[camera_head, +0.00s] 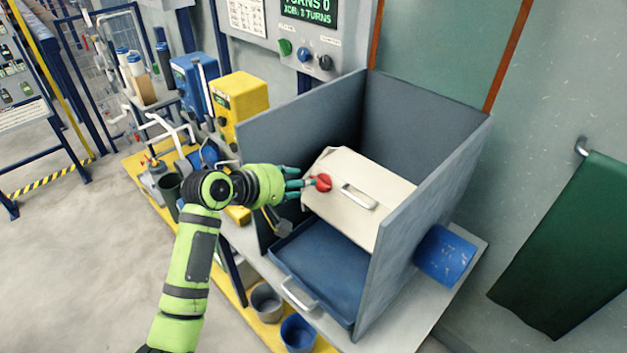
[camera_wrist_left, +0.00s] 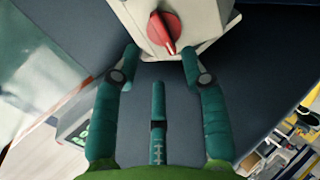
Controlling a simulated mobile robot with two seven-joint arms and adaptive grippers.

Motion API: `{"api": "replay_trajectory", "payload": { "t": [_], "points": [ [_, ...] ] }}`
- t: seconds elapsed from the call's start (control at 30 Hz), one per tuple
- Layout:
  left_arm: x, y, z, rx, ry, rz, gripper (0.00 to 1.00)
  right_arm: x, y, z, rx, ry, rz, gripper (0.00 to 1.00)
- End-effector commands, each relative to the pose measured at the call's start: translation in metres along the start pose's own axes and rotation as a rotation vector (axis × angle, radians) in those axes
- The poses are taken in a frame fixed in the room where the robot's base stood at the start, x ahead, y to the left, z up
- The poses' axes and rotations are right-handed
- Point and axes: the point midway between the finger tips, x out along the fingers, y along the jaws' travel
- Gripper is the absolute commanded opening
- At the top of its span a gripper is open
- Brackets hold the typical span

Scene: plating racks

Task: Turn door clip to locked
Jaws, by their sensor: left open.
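The door clip, a red knob (camera_head: 323,182), sits on the left end face of a cream box (camera_head: 350,180) with a metal handle on its front. In the left wrist view the red clip (camera_wrist_left: 166,27) is at the top, its narrow grip pointing down and slightly right, with a pale tip. My left gripper (camera_head: 299,185) is open just left of the clip. In the left wrist view its teal fingers (camera_wrist_left: 161,56) are spread below and to either side of the clip, with nothing between them. I cannot tell whether any finger touches it. My right gripper is not in view.
The cream box is inside a grey open-front enclosure (camera_head: 285,112) with tall side walls. A blue tray (camera_head: 320,275) lies below it. A yellow box (camera_head: 238,97) and a blue box (camera_head: 190,80) stand to the left. Two buckets sit at the front below.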

Motion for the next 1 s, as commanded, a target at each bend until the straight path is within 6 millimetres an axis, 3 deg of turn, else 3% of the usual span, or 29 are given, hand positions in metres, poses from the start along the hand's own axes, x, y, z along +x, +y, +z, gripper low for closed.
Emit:
{"api": "replay_trajectory", "payload": {
  "t": [0.4, 0.83, 0.93, 1.0],
  "points": [
    [0.053, 0.000, 0.000, 0.002, 0.000, -0.003, 0.44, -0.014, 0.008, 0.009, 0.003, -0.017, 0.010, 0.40],
    [0.061, -0.001, 0.000, 0.004, 0.002, -0.002, 0.44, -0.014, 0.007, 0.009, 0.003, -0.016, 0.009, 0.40],
    [0.061, -0.001, 0.000, 0.004, 0.002, -0.002, 0.04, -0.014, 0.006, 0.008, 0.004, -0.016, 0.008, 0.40],
    [0.061, -0.001, 0.000, 0.004, 0.002, -0.002, 0.00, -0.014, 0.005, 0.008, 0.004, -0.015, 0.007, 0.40]
  ]
}}
